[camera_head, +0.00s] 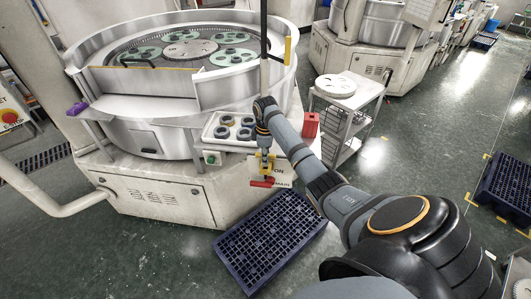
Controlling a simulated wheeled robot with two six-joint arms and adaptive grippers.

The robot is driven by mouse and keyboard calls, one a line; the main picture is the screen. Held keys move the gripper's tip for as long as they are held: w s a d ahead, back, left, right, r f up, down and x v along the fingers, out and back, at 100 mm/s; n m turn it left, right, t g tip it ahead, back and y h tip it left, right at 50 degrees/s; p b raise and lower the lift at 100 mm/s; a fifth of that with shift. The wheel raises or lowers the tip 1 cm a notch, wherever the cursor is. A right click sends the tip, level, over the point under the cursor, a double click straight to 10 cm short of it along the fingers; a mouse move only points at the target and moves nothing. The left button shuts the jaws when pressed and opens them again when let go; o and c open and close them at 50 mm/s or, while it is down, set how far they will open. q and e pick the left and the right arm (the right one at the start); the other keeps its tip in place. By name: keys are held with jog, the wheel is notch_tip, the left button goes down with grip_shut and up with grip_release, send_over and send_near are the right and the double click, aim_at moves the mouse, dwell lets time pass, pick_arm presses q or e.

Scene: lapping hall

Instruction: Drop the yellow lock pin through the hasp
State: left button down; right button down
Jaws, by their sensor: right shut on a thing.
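My right gripper (264,151) points down in front of the lapping machine's right side, below my right wrist. It is shut on a small yellow piece, which I take for the yellow lock pin (266,167). A red part (262,183) shows just below the yellow piece, in front of a white sign with red and black lettering (281,173). The hasp cannot be made out clearly; it may be at the red part. I cannot tell whether the pin touches anything there. My left gripper is not in view.
The round lapping machine (133,137) fills the left and centre. A tray of dark rings (213,134) sits on its front shelf. A red box (311,124) and a white cart (345,122) stand to the right. A blue slatted floor mat (237,262) lies below.

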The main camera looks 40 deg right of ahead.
jog(key=shift+f+b, duration=0.3)
jog(key=shift+f, duration=0.65)
jog(key=c, duration=1.3)
grip_release()
jog(key=shift+o, duration=0.2)
